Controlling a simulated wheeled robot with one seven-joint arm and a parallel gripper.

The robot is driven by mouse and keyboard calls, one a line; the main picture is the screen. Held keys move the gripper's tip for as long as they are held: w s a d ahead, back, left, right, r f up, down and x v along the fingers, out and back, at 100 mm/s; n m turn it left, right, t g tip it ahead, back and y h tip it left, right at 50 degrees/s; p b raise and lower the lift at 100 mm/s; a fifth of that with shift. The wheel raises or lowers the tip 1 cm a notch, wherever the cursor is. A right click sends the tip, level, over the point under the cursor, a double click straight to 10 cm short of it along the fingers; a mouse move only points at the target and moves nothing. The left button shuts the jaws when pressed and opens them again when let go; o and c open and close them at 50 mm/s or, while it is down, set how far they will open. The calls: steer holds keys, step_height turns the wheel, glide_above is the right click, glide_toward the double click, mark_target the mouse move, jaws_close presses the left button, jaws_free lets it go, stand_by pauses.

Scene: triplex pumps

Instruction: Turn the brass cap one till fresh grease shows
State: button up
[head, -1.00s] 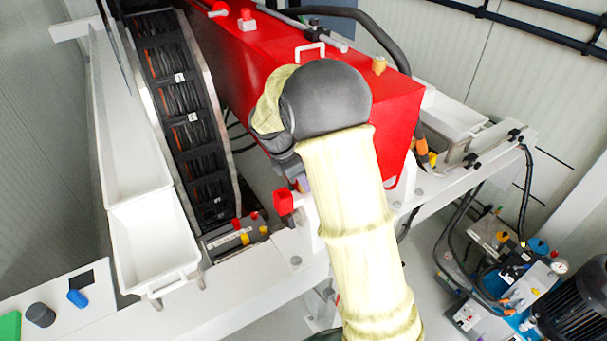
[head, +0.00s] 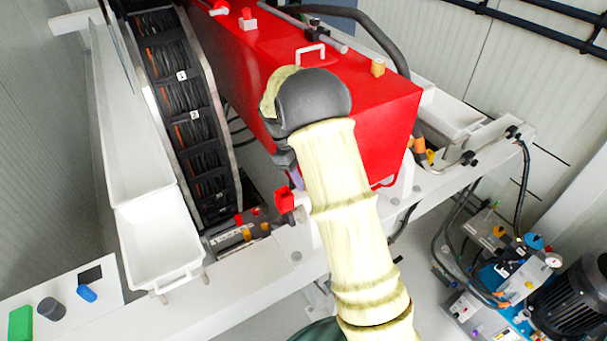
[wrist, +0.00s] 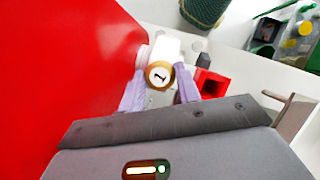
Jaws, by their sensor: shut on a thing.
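The brass cap one (wrist: 159,75) shows in the wrist view, a round cap marked "1" on a white fitting beside the red housing. My gripper (wrist: 159,84) has its two lilac fingers on either side of the cap and is shut on it. The cap's face points toward the wrist camera. I see no grease around it, though the fingers hide its sides. In the head view my gripper (head: 297,178) is low at the front of the red housing (head: 350,115), mostly behind my own arm, and the cap is hidden there.
A red square part (wrist: 210,84) sits close right of the fingers in the wrist view. In the head view, white trays (head: 160,245) stand at the left. A pump unit with a dark motor (head: 570,305) stands at the lower right.

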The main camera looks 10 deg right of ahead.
steer(key=shift+w+m, duration=0.1)
steer(key=shift+m, duration=0.3)
steer(key=o, duration=1)
steer(key=b+v, duration=0.3)
steer(key=v, duration=1.4)
steer(key=shift+w+d+r, duration=0.1)
steer(key=shift+w+r, duration=0.1)
